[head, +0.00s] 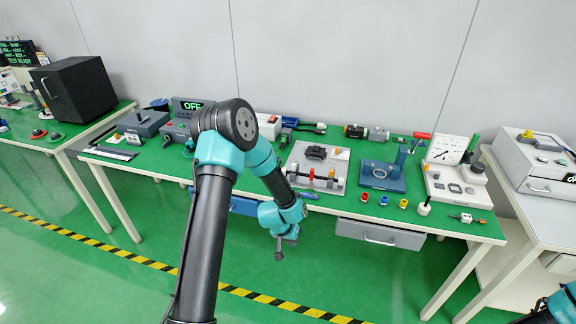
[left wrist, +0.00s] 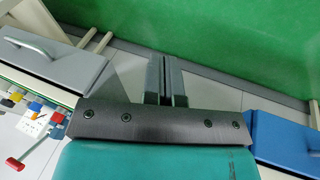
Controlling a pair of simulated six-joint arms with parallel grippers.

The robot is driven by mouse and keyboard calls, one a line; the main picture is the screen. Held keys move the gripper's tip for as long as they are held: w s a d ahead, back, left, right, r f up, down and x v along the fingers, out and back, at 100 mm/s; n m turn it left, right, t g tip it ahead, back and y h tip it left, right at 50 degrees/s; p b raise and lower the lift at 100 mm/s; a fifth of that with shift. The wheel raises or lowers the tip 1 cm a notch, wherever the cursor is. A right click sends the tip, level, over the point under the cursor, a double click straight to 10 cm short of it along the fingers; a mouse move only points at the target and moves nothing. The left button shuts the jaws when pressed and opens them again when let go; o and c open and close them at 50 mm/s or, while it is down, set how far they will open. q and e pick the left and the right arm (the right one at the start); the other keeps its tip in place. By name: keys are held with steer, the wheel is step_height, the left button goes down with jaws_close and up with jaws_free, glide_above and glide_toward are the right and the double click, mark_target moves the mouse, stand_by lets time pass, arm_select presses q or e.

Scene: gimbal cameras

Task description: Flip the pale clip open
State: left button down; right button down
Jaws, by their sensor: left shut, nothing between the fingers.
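A small pale piece (head: 467,218) with orange and green ends lies near the front right corner of the green-topped table. It may be the pale clip, but it is too small to tell whether its lever is up or down. My left gripper (head: 279,250) hangs in front of the table, below its front edge and well left of this piece. Its two fingers (left wrist: 166,80) are together and empty in the left wrist view. My right gripper is not in view; only a bit of that arm shows at bottom right.
The table (head: 455,232) carries a grey plate (head: 326,178), a blue block (head: 382,176) and a white gauge panel (head: 446,150). A grey drawer (head: 380,234) hangs under it and shows in the left wrist view (left wrist: 50,60), with a blue drawer (left wrist: 285,142) opposite. Floor in front is clear.

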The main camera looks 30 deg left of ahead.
arm_select(q)
steer(key=w+a+r+t, duration=0.2)
steer(key=w+a+r, duration=0.8)
steer(key=w, duration=0.2)
steer(key=w+a+r+n+t, duration=0.1)
steer(key=w+a+r+n, duration=0.1)
steer(key=a+r, duration=0.9)
steer(key=shift+w+a+r, duration=0.4)
steer(key=shift+w+a, duration=0.25)
steer(key=shift+a, duration=0.05)
steer(key=x, duration=1)
steer(key=shift+w, duration=0.1)
steer(key=shift+w+d, duration=0.3)
steer(key=shift+d, duration=0.25)
steer(key=shift+w+d, duration=0.3)
steer(key=shift+d, duration=0.25)
steer(key=shift+w+d, duration=0.35)
steer(key=shift+d, duration=0.3)
steer(key=shift+s+n, duration=0.1)
steer(key=shift+n, duration=0.2)
